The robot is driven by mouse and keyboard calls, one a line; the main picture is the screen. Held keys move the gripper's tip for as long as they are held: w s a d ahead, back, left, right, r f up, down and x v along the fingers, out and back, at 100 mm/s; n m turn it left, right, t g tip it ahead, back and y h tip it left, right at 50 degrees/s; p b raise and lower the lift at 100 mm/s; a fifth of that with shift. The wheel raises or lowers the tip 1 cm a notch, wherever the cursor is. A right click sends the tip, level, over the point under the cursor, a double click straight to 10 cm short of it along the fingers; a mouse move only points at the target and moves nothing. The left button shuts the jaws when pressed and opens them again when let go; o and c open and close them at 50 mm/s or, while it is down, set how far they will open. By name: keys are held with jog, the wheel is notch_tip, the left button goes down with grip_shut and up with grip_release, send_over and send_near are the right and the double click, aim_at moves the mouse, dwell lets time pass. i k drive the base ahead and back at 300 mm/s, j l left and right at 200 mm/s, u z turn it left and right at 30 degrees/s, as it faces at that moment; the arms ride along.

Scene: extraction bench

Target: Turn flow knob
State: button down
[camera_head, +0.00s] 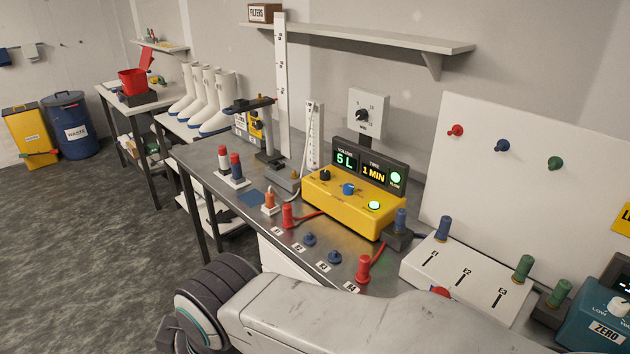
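No knob in view carries a readable "flow" label, so I cannot tell which one is the flow knob. A yellow control box (347,209) on the bench has a black knob (325,174), a blue knob (348,189) and a lit green button (374,205). Its display (368,169) reads 5 L and 1 MIN. A grey wall box (367,101) has a black dial knob (362,115). A teal device (597,318) at the right edge has a pale knob (619,306). My arm crosses the bottom of the picture; my gripper does not show.
Red, blue and green plugs stand along the metal bench (220,160), with red cables. A white panel (465,277) with slots lies at right. The floor at left is clear.

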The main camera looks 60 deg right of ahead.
aim_at(325, 175)
jog(key=z, duration=2.05)
